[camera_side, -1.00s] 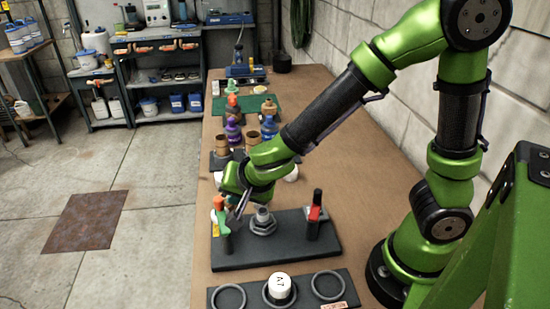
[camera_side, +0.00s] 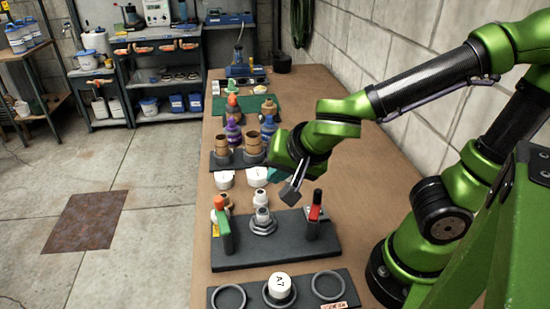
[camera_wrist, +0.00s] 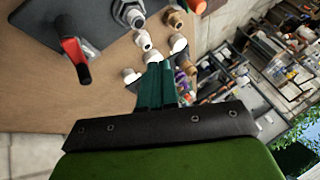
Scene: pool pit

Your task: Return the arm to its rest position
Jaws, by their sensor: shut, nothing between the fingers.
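My gripper (camera_side: 290,192) is shut and empty. It hangs in the air above the bench, behind and a little left of the red-handled tool on the dark fixture board. In the wrist view its two teal fingers (camera_wrist: 157,85) lie side by side, pointing toward white fittings. My green arm reaches in from the right, raised clear of the bench objects.
The dark fixture board (camera_side: 285,255) holds a metal fitting (camera_side: 262,218), a green-and-orange tool (camera_side: 222,225) and a red-and-black tool (camera_side: 315,215). In front, a ring board holds a white A7 cap (camera_side: 279,286).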

